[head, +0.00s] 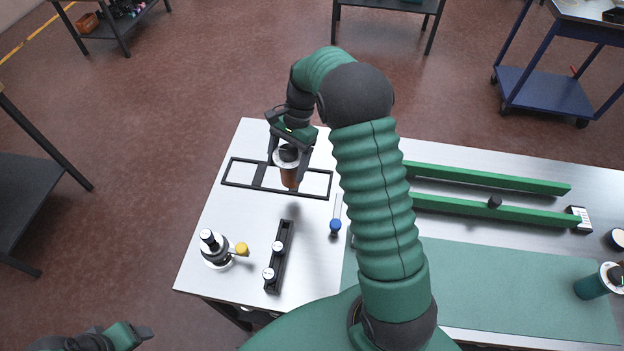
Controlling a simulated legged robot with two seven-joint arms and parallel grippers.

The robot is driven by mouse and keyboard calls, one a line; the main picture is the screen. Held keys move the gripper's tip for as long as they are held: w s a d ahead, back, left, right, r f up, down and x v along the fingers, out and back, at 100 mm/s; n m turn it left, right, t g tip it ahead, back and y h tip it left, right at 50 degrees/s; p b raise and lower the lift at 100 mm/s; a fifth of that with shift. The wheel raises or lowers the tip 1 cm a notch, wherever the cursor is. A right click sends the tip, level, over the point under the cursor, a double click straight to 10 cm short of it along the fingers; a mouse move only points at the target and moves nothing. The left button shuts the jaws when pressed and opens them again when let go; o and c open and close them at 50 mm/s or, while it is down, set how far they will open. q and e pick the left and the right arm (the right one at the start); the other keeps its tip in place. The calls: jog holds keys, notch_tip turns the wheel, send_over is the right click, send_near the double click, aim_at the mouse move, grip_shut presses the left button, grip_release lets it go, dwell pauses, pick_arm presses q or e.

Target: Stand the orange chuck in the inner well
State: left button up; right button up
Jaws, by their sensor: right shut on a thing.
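The orange chuck (290,178) has an orange-brown body below a pale flange and a dark top. My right gripper (289,150) is shut on its top and holds it roughly upright. A black frame (244,187) with open rectangular wells lies on the table under and around it. The chuck appears over the right part of the frame; its lower end seems clear of the table, but the exact height is hard to tell. My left gripper (128,335) is partly in view at the bottom left, away from the table objects; its fingers are unclear.
Green rails (485,178) and a teal chuck-like piece (590,287) are at right. My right arm hides the table's middle.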

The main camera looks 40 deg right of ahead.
jog(key=d+r+m+t+p, duration=0.2)
jog(key=d+m+t, duration=0.1)
jog(key=d+m, duration=0.55)
jog(key=shift+n, duration=0.35)
notch_tip(320, 180, down, 10)
jog(key=shift+f+p, duration=0.1)
jog(key=shift+p, duration=0.5)
pick_arm(q)
jog(key=r, duration=0.2)
jog(key=d+r, duration=0.1)
jog(key=r, duration=0.1)
pick_arm(e)
jog(key=o, duration=2.1)
pick_arm(q)
jog(key=shift+a, duration=0.25)
pick_arm(e)
jog(key=shift+a, duration=0.2)
